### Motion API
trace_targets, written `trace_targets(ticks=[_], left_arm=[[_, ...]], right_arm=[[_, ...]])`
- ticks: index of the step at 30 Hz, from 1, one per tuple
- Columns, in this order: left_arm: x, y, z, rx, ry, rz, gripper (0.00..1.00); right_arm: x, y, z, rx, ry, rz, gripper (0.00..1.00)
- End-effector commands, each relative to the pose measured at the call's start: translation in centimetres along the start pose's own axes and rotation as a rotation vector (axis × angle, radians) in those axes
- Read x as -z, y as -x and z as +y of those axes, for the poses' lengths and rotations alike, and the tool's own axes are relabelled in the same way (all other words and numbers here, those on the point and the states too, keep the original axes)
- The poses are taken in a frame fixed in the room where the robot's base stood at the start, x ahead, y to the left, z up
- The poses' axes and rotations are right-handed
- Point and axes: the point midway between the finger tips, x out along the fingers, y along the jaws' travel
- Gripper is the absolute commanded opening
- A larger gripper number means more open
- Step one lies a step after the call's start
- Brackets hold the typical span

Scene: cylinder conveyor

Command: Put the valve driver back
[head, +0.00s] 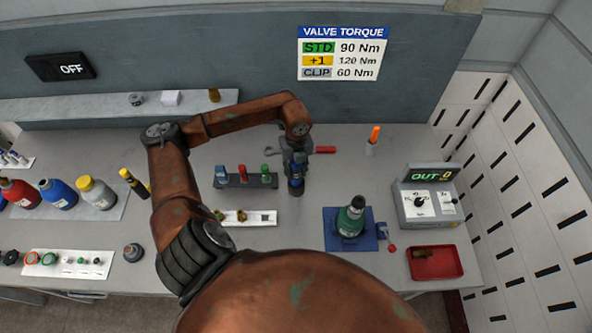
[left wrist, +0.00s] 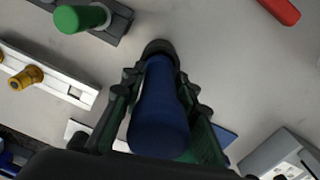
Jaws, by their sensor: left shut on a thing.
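My left gripper (head: 296,186) is shut on a dark blue tool, which looks like the valve driver. In the left wrist view the blue body (left wrist: 160,115) lies between the fingers, with a dark round end beyond them. The gripper is above the table, just right of a dark rack (head: 245,183). The rack bears a blue-topped, a red-topped and a green-topped piece (head: 265,171). A green cylinder (head: 349,222) with a black top stands on a blue base (head: 373,238) to the right; the tool partly hides it in the wrist view. My right gripper is not in view.
A white holder (head: 262,218) with brass fittings lies in front of the rack. A red-handled tool (head: 325,150) lies behind the gripper. The control box (head: 430,205) reads OUT, and a red tray (head: 435,262) is at right. Several bottles (head: 97,194) stand at left.

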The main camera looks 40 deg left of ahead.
Motion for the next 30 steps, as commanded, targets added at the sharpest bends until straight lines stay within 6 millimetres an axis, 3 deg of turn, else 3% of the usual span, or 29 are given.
trace_targets(ticks=[30], left_arm=[[0.0,-2.1,-0.1,0.003,0.000,-0.001,0.00]], right_arm=[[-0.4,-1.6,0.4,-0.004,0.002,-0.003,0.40]])
